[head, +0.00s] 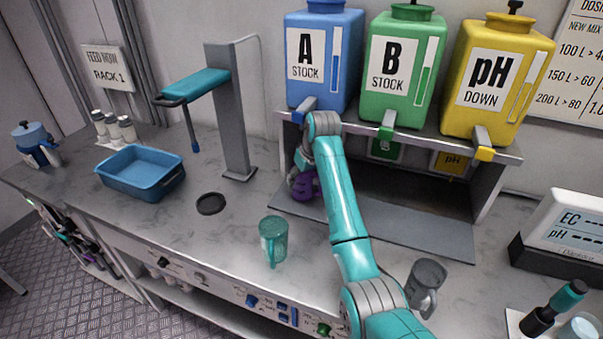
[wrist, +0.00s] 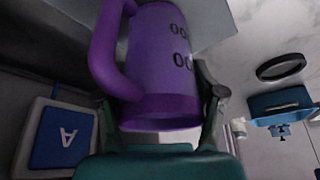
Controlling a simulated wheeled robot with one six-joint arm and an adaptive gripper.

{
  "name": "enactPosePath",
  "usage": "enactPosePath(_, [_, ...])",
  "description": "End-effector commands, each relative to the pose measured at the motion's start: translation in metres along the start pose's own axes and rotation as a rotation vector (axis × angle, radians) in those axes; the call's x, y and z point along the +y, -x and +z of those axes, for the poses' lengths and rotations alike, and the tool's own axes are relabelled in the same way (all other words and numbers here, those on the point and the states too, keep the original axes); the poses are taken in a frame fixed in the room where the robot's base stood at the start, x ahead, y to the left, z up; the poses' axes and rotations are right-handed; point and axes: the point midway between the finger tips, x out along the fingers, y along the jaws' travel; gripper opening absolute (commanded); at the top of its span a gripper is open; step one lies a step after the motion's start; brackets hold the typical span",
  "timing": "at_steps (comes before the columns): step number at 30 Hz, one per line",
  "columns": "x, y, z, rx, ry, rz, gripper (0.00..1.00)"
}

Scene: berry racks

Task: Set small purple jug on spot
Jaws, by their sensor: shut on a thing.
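A small purple jug (head: 304,187) is held by my gripper (head: 300,168) below the blue stock tank, at the left end of the tank stand. In the wrist view the purple jug (wrist: 158,60) fills the upper middle, with its handle on the left and dark printed marks on its side. My gripper's fingers (wrist: 160,108) lie on either side of it. A round black spot (head: 211,204) lies on the counter left of the jug, bare. The dark ring of the spot (wrist: 281,67) also shows in the wrist view. My arm partly hides the gripper in the head view.
A teal cup (head: 273,240) stands on the counter in front of the jug. A grey mug (head: 426,284) stands right of my arm. A blue tray (head: 142,172) and a grey post (head: 232,120) with a teal arm stand near the spot. The tank stand (head: 400,139) is behind my arm.

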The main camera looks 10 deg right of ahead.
Motion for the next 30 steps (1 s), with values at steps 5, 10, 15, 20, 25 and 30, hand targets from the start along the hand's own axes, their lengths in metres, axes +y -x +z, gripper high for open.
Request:
enactPosePath(5, [0.0002,-0.0080,0.0034,-0.001,0.000,0.000,0.33])
enactPosePath(10, [0.0003,-0.0095,0.0037,0.001,0.000,0.000,0.33])
enactPosePath(15, [0.0002,-0.0093,0.0037,0.001,0.000,0.000,0.33])
enactPosePath(20, [0.0002,-0.0097,0.0039,0.001,0.000,0.000,0.33])
enactPosePath(25, [0.0003,-0.0111,0.0045,0.000,0.000,0.000,0.33])
enactPosePath(30, [0.0003,-0.0116,0.0046,0.001,0.000,0.000,0.93])
